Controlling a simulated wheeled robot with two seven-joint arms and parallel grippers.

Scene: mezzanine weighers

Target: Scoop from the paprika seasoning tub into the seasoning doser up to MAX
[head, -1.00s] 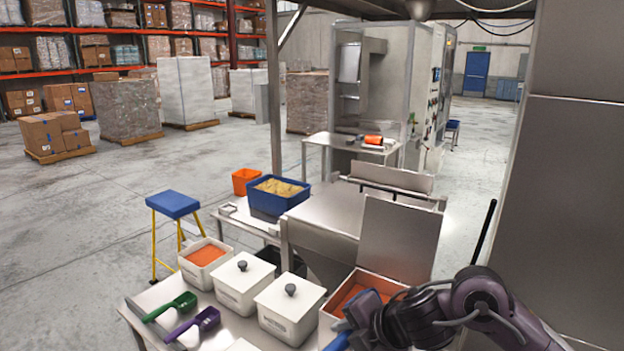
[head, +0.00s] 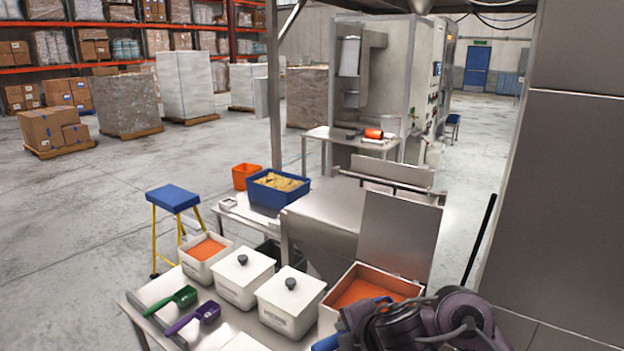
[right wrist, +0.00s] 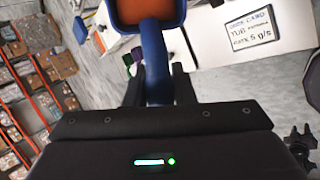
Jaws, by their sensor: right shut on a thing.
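My right gripper (head: 348,326) is at the front of the seasoning doser, below its opening in the head view. It is shut on the handle of a blue scoop (head: 327,343). In the right wrist view the scoop (right wrist: 157,62) reaches forward from between the fingers, with orange in its bowl. The seasoning doser (head: 330,318) is a pale box with its steel lid raised. Orange seasoning lies inside, below the rim; I cannot make out a MAX mark. An open white tub (head: 192,268) of orange powder stands at the left; its label is unreadable.
Two lidded white tubs (head: 237,290) (head: 280,315) stand between the open tub and the doser. A green scoop (head: 183,296) and a purple scoop (head: 205,312) lie in front. A dose card (right wrist: 251,28) shows in the right wrist view. A steel wall is at right.

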